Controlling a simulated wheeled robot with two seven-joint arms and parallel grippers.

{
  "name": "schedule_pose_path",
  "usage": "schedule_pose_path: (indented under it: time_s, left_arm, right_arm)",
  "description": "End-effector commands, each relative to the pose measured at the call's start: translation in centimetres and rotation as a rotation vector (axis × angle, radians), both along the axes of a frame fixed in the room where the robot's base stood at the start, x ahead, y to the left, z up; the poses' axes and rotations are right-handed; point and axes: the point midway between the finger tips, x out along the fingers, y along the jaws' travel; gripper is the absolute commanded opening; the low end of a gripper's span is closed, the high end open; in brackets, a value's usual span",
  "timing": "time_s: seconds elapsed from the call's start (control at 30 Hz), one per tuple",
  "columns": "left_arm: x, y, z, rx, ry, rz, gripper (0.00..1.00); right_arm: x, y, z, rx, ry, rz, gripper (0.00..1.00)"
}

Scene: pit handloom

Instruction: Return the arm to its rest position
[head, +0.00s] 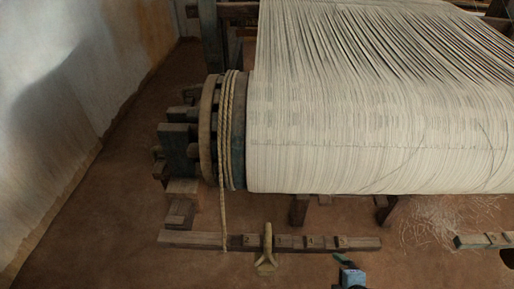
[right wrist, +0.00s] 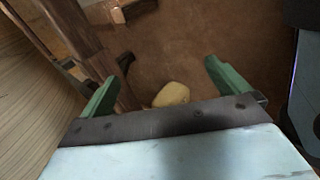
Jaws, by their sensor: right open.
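My right gripper (head: 343,262) shows at the bottom edge of the head view, right of centre, as a pale blue body with a dark green finger. In the right wrist view my right gripper (right wrist: 160,75) has its two green fingers spread wide apart, with nothing held between them. A rounded tan object (right wrist: 171,94) lies beyond the gripper's edge there, partly hidden by it.
The loom's cloth-wound beam (head: 370,150) fills the upper right. Rope (head: 224,150) hangs from its left end to a numbered floor timber (head: 200,239). A tan forked peg (head: 267,262) stands at that timber. Bare floor (head: 110,240) lies at left, beside a wall.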

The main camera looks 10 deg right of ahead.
Motion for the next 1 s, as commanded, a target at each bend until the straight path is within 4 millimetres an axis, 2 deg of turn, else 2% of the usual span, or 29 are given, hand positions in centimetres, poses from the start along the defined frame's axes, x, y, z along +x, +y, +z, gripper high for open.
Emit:
schedule_pose_path:
  time_s: [0.03,0.17,0.3,0.37,0.4,0.43,0.67,0.87,1.0]
  left_arm:
    - [0.0,0.0,-1.6,0.0,0.0,0.0,0.36]
    - [0.0,0.0,-3.6,0.0,0.0,0.0,0.36]
    - [0.0,0.0,-5.8,0.0,0.0,0.0,0.36]
    - [0.0,0.0,-6.6,0.0,0.0,0.0,0.36]
    - [-0.4,0.0,-5.6,-0.002,0.01,0.001,0.36]
    - [-0.6,-0.1,-5.4,-0.004,0.014,0.001,0.36]
    - [-2.9,-0.4,-5.6,-0.017,0.041,-0.001,0.36]
    - [-6.3,-0.9,-5.3,-0.032,0.07,-0.006,0.36]
    - [-9.4,-1.2,-4.6,-0.042,0.091,-0.011,0.36]
  right_arm:
    - [-0.1,-0.1,-2.2,0.078,0.036,-0.156,1.0]
    - [-1.4,0.0,-5.7,0.266,0.147,-0.527,1.0]
    - [-3.7,1.5,-9.3,0.47,0.29,-0.908,1.0]
    - [-4.5,2.3,-10.5,0.555,0.346,-1.068,1.0]
    - [-4.8,2.0,-9.3,0.534,0.345,-1.042,1.0]
    - [-5.0,2.0,-9.1,0.529,0.347,-1.037,1.0]
    - [-7.2,2.2,-9.3,0.523,0.375,-1.034,1.0]
    - [-10.6,2.7,-9.0,0.52,0.41,-1.033,1.0]
    - [-13.7,3.0,-8.3,0.516,0.434,-1.033,1.0]
